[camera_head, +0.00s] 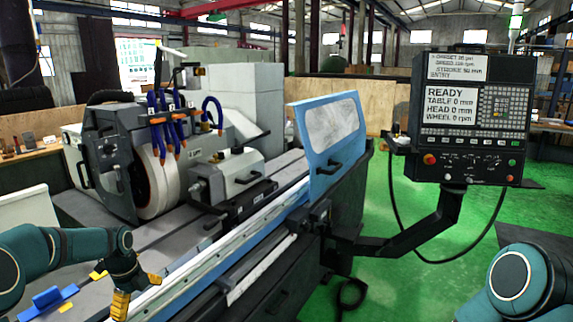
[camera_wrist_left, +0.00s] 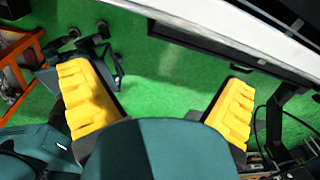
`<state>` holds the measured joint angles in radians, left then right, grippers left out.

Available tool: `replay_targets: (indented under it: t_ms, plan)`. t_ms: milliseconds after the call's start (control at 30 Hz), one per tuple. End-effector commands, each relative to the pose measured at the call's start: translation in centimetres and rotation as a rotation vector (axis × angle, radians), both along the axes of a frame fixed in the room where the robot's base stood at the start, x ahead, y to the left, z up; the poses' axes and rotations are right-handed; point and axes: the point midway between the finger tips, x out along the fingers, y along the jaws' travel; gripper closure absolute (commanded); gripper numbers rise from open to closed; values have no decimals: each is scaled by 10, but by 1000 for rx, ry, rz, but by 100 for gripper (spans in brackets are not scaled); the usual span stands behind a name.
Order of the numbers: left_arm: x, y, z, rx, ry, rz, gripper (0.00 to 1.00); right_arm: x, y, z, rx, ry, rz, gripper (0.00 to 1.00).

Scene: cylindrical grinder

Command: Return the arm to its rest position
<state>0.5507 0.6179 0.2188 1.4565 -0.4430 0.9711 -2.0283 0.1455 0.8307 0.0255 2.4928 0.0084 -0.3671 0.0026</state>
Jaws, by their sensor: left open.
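My left gripper (camera_head: 136,290) is at the lower left of the head view, in front of the grinder's near edge, with its yellow fingers pointing down. In the left wrist view its two yellow fingers (camera_wrist_left: 158,85) stand wide apart with nothing between them. Green floor shows beyond them. My left arm comes in from the left edge. Part of my right arm shows at the lower right of the head view, but its gripper is out of frame.
The grinder (camera_head: 240,190) fills the left and middle, with its grinding wheel (camera_head: 155,183) and blue sliding door (camera_head: 333,138). A control panel (camera_head: 468,118) reading READY hangs on an arm at right. A blue part (camera_head: 47,299) lies left of the gripper. Green floor (camera_head: 415,270) is open at right.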

Motion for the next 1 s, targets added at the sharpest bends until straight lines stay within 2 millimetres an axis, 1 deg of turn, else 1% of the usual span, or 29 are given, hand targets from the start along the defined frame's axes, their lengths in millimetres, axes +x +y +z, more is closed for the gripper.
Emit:
replay_targets:
  t_ms: [33,167,200,267,300,367,400,467,500,567,600,667,700,800,900,1000]
  plan:
    - [0,-22,-23,-29,1,57,0,0,1,-6,0,1,1,0]
    - [-4,-83,-71,-121,-1,269,0,0,2,-14,0,1,3,0]
    - [-8,-103,-86,-154,6,347,0,0,2,-17,-1,2,4,0]
    - [-16,-134,-109,-201,20,474,0,-1,2,-22,-1,4,4,0]
    - [-23,-154,-123,-231,34,562,0,-1,2,-25,-2,4,3,0]
    - [-37,-182,-143,-273,61,697,0,-2,2,-29,-2,6,4,0]
    - [-46,-201,-155,-299,81,790,0,-2,2,-32,-2,7,5,0]
    - [-64,-225,-172,-332,116,933,0,-2,2,-36,-2,8,6,0]
    - [-76,-240,-183,-350,139,1031,0,-2,3,-39,-3,9,6,0]
    - [-97,-261,-197,-373,177,1176,0,-3,3,-44,-3,10,7,0]
    - [-111,-273,-206,-384,202,1275,0,-3,3,-47,-3,11,7,0]
    - [-133,-288,-217,-395,237,1422,0,-3,3,-51,-4,12,8,0]
    - [-147,-297,-223,-400,258,1513,0,-3,3,-53,-4,11,9,0]
    - [-178,-310,-234,-402,297,1716,0,-4,3,-58,-5,13,9,0]
    - [-200,-316,-240,-401,317,1863,0,-4,4,-61,-5,13,10,0]
    - [-213,-318,-242,-399,326,1949,0,-4,4,-63,-5,14,11,0]
